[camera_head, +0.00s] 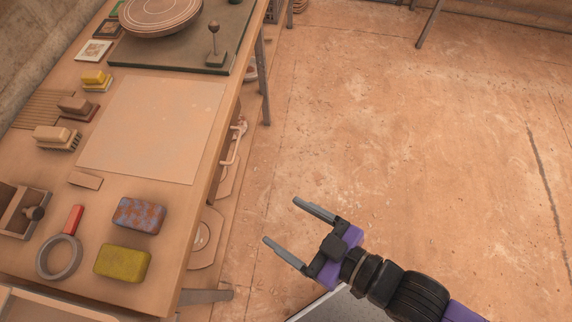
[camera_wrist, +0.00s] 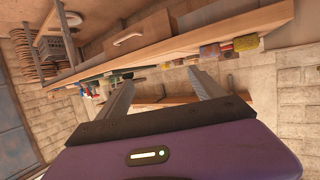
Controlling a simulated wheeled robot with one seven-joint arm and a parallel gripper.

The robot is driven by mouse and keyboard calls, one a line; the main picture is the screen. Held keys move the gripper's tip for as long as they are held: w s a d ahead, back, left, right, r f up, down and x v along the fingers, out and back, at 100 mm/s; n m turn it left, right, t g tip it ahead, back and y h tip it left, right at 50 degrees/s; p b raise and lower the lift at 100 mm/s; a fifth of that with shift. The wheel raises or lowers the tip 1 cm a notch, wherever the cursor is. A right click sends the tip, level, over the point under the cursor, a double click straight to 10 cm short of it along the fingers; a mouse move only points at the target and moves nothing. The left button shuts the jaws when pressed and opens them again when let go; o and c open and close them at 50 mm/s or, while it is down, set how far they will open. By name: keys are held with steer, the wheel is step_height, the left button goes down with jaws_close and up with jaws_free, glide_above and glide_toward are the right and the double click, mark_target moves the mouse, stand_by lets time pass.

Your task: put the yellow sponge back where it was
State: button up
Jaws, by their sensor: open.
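The yellow sponge (camera_head: 122,261) lies on the wooden workbench (camera_head: 160,276) near its front right corner. A yellow block, likely the same sponge (camera_wrist: 246,43), shows at the bench edge in the wrist view. My gripper (camera_head: 282,222) is open and empty. It hangs over the floor to the right of the bench, apart from the sponge. Its two fingers also show in the wrist view (camera_wrist: 158,88). The place where the sponge was before is not marked in these frames.
A blue and rust-coloured block (camera_head: 139,215) lies just behind the sponge. A grey ring with a red handle (camera_head: 59,257) lies left of it. A pale board (camera_head: 150,128) covers the bench middle. Brushes (camera_head: 57,138) stand at the left. The floor (camera_head: 400,130) is clear.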

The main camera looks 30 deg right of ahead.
steer(key=s+d+r+m+t+h, duration=0.1)
steer(key=s+d+r+m+h, duration=0.3)
steer(key=s+d, duration=0.5)
steer(key=shift+s+d+r+t+h, duration=0.3)
steer(key=shift+s+d+r+h, duration=0.1)
steer(key=shift+s+r+h, duration=0.45)
